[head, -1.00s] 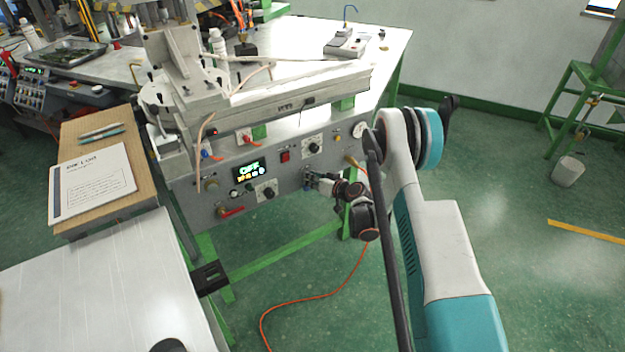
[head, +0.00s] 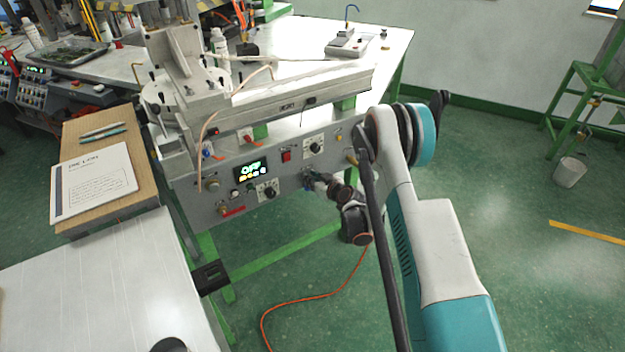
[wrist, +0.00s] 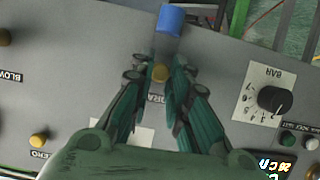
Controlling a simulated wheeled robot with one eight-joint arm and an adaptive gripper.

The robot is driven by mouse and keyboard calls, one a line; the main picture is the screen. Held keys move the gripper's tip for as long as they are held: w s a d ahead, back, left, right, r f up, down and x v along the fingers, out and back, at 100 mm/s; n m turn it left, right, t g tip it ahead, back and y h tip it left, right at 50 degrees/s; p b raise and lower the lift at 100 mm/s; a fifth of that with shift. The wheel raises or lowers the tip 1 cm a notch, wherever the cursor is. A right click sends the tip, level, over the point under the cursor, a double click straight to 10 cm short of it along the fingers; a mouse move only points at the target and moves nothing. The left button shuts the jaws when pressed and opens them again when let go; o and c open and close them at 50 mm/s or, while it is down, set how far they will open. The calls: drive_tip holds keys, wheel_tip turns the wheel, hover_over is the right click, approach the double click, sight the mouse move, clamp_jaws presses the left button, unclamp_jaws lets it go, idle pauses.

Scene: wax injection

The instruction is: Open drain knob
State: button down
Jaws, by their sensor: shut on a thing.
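The drain knob (wrist: 160,73) shows in the wrist view as a small brass-coloured round piece on the grey panel, with a partly covered label beside it. A blue piece (wrist: 171,19) stands just beyond it; I cannot tell whether the two are joined. My gripper (wrist: 160,70) has a finger on each side of the brass piece and is shut on it. In the head view my gripper (head: 309,177) is at the front of the grey control panel (head: 205,205), and its fingers hide the knob.
The panel carries a BAR dial (wrist: 272,100), a ZERO button (wrist: 39,140), a lit display (head: 251,171) and a red handle (head: 233,211). An orange hose (head: 310,297) lies on the floor. Green table legs (head: 285,258) stand below. Open floor lies to the right.

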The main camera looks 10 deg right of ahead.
drive_tip(key=shift+s+f, duration=0.1)
drive_tip(key=shift+f, duration=0.05)
drive_tip(key=c, duration=1.5)
unclamp_jaws()
